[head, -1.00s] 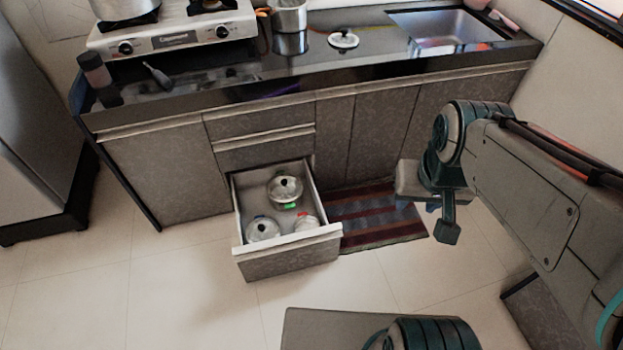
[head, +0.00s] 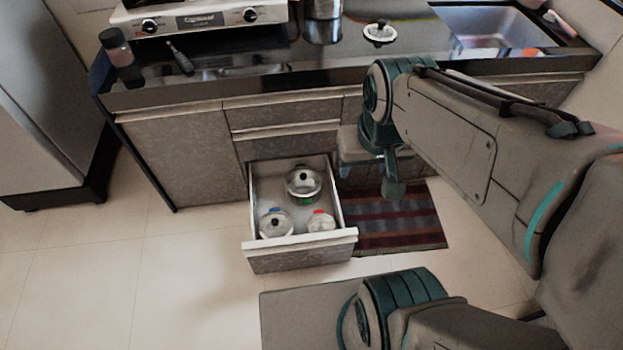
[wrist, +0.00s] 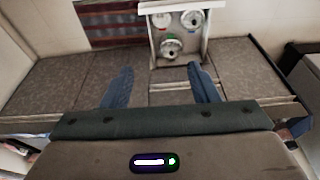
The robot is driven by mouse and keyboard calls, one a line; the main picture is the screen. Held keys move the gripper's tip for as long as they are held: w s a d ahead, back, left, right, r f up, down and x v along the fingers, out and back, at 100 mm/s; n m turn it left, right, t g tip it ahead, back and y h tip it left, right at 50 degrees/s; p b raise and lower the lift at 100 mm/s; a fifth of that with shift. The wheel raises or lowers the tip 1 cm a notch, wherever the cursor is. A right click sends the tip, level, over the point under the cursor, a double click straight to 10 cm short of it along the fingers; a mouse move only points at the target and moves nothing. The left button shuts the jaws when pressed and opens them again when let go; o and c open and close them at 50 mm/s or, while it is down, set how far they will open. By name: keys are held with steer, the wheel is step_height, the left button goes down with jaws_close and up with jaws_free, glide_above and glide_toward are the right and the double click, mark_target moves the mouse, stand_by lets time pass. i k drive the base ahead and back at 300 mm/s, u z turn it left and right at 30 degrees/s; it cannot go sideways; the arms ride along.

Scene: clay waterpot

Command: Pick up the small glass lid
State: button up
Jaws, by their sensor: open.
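A small round lid with a clear-looking top, pale rim and black knob (head: 380,33) lies on the dark counter between stove and sink. Lidded vessels also stand in the open drawer: a larger pot with a black-knobbed lid (head: 303,182) at the back, a smaller lidded pot (head: 275,223) at front left and a jar with a red mark (head: 320,221) at front right. I cannot tell which lid is the task's. My gripper (wrist: 161,87) is open and empty, fingers spread. In the head view it hangs right of the drawer, apart from every lid. The counter lid is not visible in the wrist view.
The drawer (head: 300,245) is pulled out from the cabinet, beside a striped mat (head: 400,225). The stove (head: 200,18), a bottle (head: 118,47), a steel pot (head: 322,8) and the sink (head: 500,28) line the counter. The floor at left is clear.

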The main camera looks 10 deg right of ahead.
mark_target(380, 32)
steer(key=z, duration=0.55)
steer(key=k, duration=0.65)
steer(key=z, duration=1)
steer(key=i, duration=2.45)
steer(key=u, duration=1.55)
steer(key=i, duration=0.75)
steer(key=u, duration=0.6)
